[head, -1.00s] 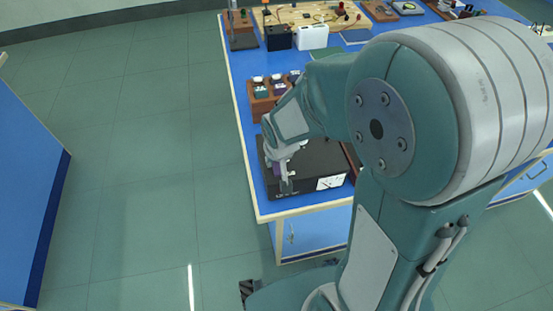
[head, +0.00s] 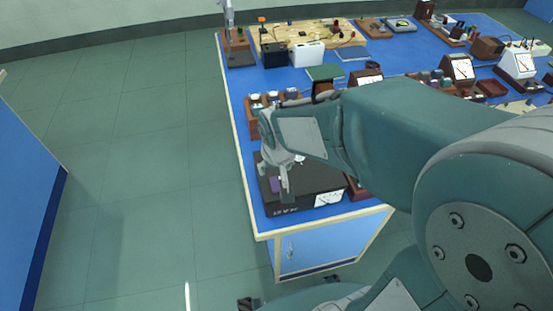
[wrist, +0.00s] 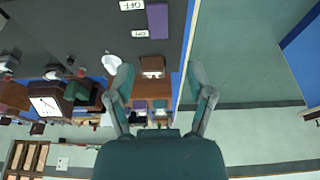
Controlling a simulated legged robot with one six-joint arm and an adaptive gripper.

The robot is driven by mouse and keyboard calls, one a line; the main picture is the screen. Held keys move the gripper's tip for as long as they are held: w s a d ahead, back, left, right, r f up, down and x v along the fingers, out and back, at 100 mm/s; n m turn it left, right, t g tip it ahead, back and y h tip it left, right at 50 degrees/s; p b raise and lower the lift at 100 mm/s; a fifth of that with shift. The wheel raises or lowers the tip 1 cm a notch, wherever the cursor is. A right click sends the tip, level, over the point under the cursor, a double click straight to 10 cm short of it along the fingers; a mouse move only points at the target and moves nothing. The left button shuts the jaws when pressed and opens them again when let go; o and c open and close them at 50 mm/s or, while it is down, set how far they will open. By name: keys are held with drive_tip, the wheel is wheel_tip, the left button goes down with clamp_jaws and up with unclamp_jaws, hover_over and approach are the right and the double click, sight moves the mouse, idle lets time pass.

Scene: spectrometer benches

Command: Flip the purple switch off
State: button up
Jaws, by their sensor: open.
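The purple switch (head: 276,184) is a small block on top of a black instrument box (head: 317,181) at the near corner of the blue bench. In the wrist view the purple switch (wrist: 157,20) lies at the top edge, beside white OFF and ON labels on the dark box top. My gripper (head: 281,180) is over the box, close to the switch, and partly hides the box top. In the wrist view my gripper (wrist: 165,86) has its two fingers spread with nothing between them. I cannot tell whether a finger touches the switch.
A white-faced meter (head: 328,198) is on the box front. A wooden block with several small jars (head: 257,112) stands just behind the box. More instruments, including a white-faced meter (head: 461,69), fill the bench to the right. Green floor is clear left of the bench.

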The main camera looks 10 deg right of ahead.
drive_tip(key=v, duration=0.4)
drive_tip(key=shift+s+r, duration=0.1)
drive_tip(key=shift+r, duration=0.15)
drive_tip(key=s+d+r+t, duration=0.2)
drive_tip(key=s+d+r, duration=0.2)
drive_tip(key=s+r, duration=0.3)
drive_tip(key=s, duration=0.4)
drive_tip(key=shift+s+d+r, duration=0.2)
drive_tip(key=shift+s+r, duration=0.1)
drive_tip(key=shift+r, duration=0.05)
idle(0.6)
